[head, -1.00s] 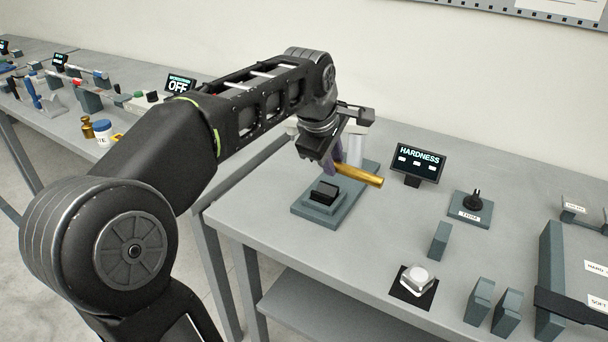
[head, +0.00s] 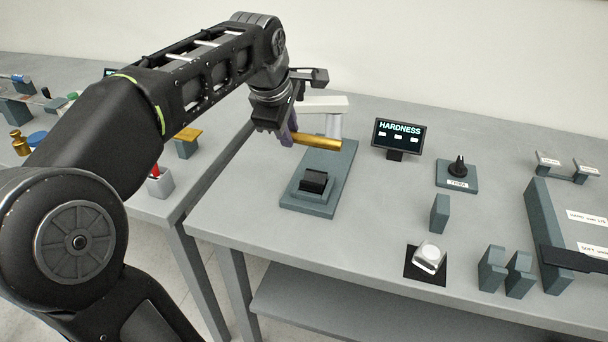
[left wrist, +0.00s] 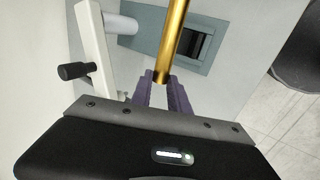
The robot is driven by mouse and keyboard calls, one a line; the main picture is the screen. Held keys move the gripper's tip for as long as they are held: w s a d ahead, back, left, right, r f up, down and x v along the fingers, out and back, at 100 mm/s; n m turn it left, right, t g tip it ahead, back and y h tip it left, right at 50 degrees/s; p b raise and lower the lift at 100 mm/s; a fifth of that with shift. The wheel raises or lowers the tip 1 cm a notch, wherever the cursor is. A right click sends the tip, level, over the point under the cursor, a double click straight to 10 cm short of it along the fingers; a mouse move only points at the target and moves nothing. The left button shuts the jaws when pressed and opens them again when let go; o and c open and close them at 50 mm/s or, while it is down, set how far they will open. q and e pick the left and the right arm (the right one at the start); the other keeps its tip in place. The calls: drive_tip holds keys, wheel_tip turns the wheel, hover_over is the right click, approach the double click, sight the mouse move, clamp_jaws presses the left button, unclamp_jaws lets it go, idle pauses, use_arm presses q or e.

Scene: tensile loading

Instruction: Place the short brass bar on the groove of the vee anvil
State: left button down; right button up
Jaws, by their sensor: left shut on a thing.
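The short brass bar (head: 318,142) is held in my left gripper (head: 290,135), level and sticking out to the right, above the back of the tester base. In the left wrist view the bar (left wrist: 174,35) rises from between the purple fingertips (left wrist: 162,82), which are shut on its near end. The vee anvil (head: 313,182) is a dark block on the grey base plate (head: 305,206), in front of and below the bar. It also shows in the left wrist view (left wrist: 200,42), partly hidden by the bar. The groove is too dark to make out clearly.
The white tester arm (head: 330,104) stands behind the anvil, close to the gripper. The table in front of the base is clear.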

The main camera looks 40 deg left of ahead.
use_arm(q)
wheel_tip(320, 180, down, 5)
drive_tip(key=shift+f, duration=0.2)
drive_tip(key=shift+f+b, duration=0.4)
drive_tip(key=shift+f, duration=1.5)
drive_tip(key=shift+f, duration=0.1)
drive_tip(key=c, duration=1.3)
unclamp_jaws()
drive_tip(key=shift+o, duration=0.2)
drive_tip(key=v, duration=1.2)
drive_tip(key=shift+p, duration=0.35)
